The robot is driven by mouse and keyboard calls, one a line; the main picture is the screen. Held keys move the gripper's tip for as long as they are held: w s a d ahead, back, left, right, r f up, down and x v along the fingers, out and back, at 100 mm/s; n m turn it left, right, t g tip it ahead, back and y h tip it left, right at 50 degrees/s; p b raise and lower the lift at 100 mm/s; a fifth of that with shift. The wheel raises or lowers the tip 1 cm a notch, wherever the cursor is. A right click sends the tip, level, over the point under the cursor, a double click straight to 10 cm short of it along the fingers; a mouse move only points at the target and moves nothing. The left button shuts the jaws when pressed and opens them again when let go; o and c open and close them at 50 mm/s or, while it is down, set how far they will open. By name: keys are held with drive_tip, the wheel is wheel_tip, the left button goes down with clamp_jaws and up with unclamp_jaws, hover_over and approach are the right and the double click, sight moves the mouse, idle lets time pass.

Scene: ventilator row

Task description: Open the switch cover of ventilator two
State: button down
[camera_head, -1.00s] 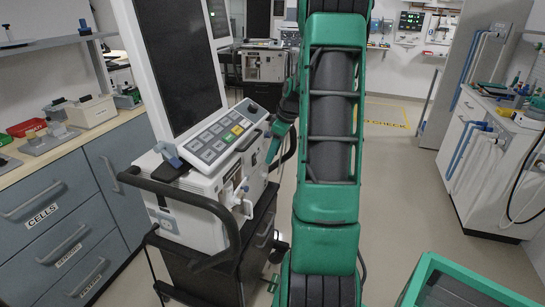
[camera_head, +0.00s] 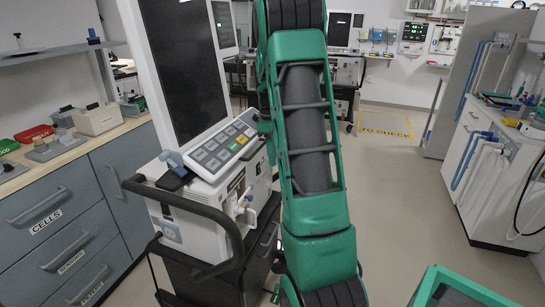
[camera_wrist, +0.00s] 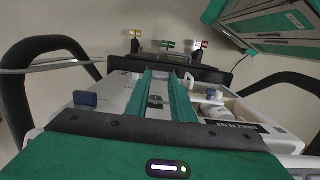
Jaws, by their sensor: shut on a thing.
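A ventilator with a white body (camera_head: 185,222), a tall dark screen (camera_head: 184,62) and a keypad panel (camera_head: 222,145) stands left of centre in the head view. Which number it bears cannot be read. In the wrist view its top (camera_wrist: 115,108) lies right under my gripper (camera_wrist: 162,78). The two green fingers reach forward over it, with a narrow gap between them. They are shut on a small dark piece (camera_wrist: 155,100), which seems to be the switch cover; its angle cannot be told. My arm hides the gripper in the head view.
Black handle bars (camera_head: 188,205) curve around the ventilator's front. A drawer cabinet (camera_head: 50,225) stands at left, and a green-rimmed bin (camera_head: 470,285) at lower right. Yellow, green and red tags (camera_wrist: 168,44) stand beyond the fingers. The floor (camera_head: 410,190) right of my arm is clear.

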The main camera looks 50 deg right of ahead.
drive_tip(key=shift+s+f, duration=0.1)
drive_tip(key=shift+s, duration=0.1)
drive_tip(key=c, duration=1.5)
unclamp_jaws()
drive_tip(key=shift+w, duration=0.1)
drive_tip(key=shift+w+r, duration=0.1)
drive_tip(key=shift+r, duration=0.4)
drive_tip(key=r, duration=0.6)
drive_tip(key=w+r, duration=0.1)
drive_tip(key=r, duration=0.2)
drive_tip(key=shift+a+r, duration=0.2)
drive_tip(key=shift+r, duration=0.15)
